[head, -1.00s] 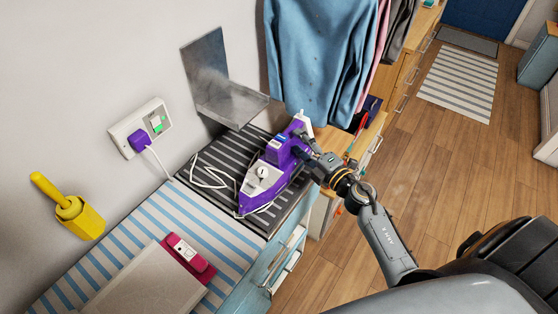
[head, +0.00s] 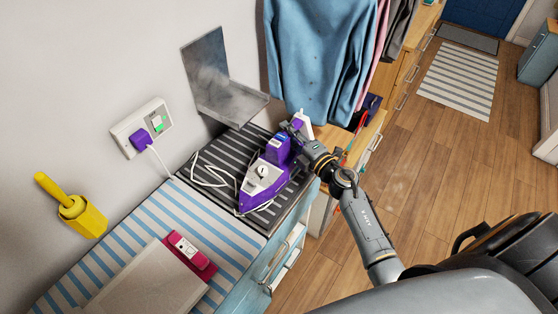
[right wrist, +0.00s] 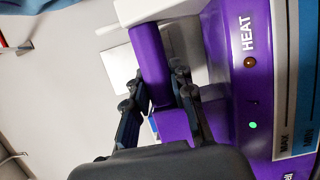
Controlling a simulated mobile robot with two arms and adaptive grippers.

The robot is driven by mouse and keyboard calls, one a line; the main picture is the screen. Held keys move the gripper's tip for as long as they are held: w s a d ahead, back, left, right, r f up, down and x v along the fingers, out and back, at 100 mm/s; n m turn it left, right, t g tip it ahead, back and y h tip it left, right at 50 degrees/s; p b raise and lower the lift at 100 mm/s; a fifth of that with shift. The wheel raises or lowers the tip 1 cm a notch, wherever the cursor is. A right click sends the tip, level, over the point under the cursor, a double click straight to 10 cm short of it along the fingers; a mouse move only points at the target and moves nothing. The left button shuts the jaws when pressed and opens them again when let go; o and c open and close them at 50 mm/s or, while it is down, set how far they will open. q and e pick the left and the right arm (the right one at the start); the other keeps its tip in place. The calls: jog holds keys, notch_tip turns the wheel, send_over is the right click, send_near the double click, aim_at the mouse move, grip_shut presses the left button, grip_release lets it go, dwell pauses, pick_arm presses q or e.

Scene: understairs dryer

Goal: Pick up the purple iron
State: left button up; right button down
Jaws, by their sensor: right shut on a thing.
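The purple iron (head: 265,180) with a white and grey body rests on or just above the black-and-white striped mat (head: 225,158); I cannot tell whether it touches. Its tip points toward the front of the counter. My right gripper (head: 293,132) is at the iron's rear, around its handle. In the right wrist view the two dark fingers (right wrist: 160,100) close on the purple handle (right wrist: 150,62), and the body marked HEAT (right wrist: 248,60) stands beside them. The gripper hides part of the handle. My left gripper is not in view.
A white cord runs from the purple plug in the wall socket (head: 142,128) to the iron. A metal bracket (head: 225,90) is on the wall behind. A blue shirt (head: 325,60) hangs close by. A red-and-white device (head: 192,252) lies in front. Floor at right is clear.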

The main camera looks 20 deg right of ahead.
jog(key=shift+w+r, duration=0.1)
jog(key=shift+r, duration=0.1)
jog(key=shift+r, duration=0.1)
jog(key=shift+r+p, duration=0.4)
jog(key=shift+r, duration=0.15)
notch_tip(320, 180, up, 2)
jog(key=shift+r+p, duration=0.1)
jog(key=shift+p, duration=0.45)
jog(key=s+r+p, duration=0.1)
jog(key=r, duration=0.1)
jog(key=s+a+r+p, duration=0.1)
jog(key=p, duration=0.1)
jog(key=s+a+r+p, duration=0.1)
jog(key=r, duration=0.1)
jog(key=shift+s+a+r, duration=0.2)
jog(key=shift+s+r, duration=0.1)
jog(key=shift+s, duration=0.1)
jog(key=s+a+r+p, duration=0.3)
jog(key=s+a, duration=0.2)
jog(key=s, duration=0.3)
jog(key=shift+a+r+p, duration=0.15)
jog(key=shift+r+p, duration=0.25)
